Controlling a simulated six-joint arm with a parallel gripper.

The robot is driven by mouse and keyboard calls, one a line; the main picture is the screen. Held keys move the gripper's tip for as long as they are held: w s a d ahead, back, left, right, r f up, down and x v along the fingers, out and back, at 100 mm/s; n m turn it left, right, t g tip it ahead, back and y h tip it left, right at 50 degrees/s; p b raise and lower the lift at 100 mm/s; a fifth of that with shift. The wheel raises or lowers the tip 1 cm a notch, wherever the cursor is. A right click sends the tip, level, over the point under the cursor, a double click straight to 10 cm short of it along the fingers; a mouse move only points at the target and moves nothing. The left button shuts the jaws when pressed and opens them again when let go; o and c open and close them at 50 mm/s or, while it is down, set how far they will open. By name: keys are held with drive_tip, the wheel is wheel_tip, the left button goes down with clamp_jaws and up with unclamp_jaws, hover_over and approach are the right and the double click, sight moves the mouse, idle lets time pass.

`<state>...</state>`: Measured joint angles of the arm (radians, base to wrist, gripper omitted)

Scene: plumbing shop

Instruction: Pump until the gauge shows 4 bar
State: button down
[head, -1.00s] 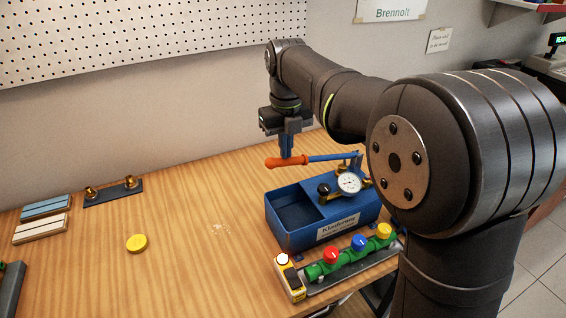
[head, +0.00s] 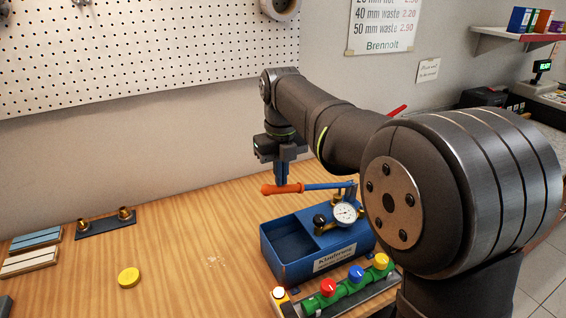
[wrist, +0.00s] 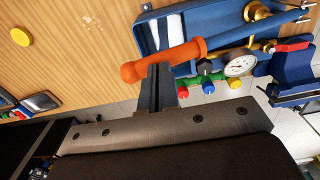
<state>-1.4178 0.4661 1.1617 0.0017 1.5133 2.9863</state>
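The blue test pump (head: 290,262) stands on the bench, its open tank at the left. Its lever has an orange grip (head: 283,189) and lies nearly level above the box. The round white gauge (head: 345,214) sits on the pump's right part; its needle is too small to read. It also shows in the wrist view (wrist: 241,66). My gripper (head: 282,181) points down with its fingers close together, tips at the top of the orange grip. In the wrist view the fingertips (wrist: 158,68) meet the near side of the orange grip (wrist: 166,59); no finger shows wrapped around it.
Green pipework with red, blue and yellow knobs (head: 356,274) lies in front of the pump. A yellow disc (head: 129,277), brass fittings on a dark plate (head: 105,223) and tile pieces (head: 30,252) lie to the left.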

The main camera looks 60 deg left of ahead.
wheel_tip(320, 180, down, 8)
drive_tip(key=s, duration=0.1)
drive_tip(key=r, duration=0.4)
drive_tip(key=w+r, duration=0.1)
drive_tip(key=r, duration=0.7)
drive_tip(key=shift+w, duration=0.35)
drive_tip(key=shift+f, duration=0.1)
wheel_tip(320, 180, down, 12)
drive_tip(key=s, duration=0.2)
drive_tip(key=r, duration=0.4)
drive_tip(key=w+r, duration=0.1)
drive_tip(key=r, duration=0.3)
drive_tip(key=w+r, duration=0.1)
drive_tip(key=r, duration=0.3)
drive_tip(key=shift+r, duration=0.15)
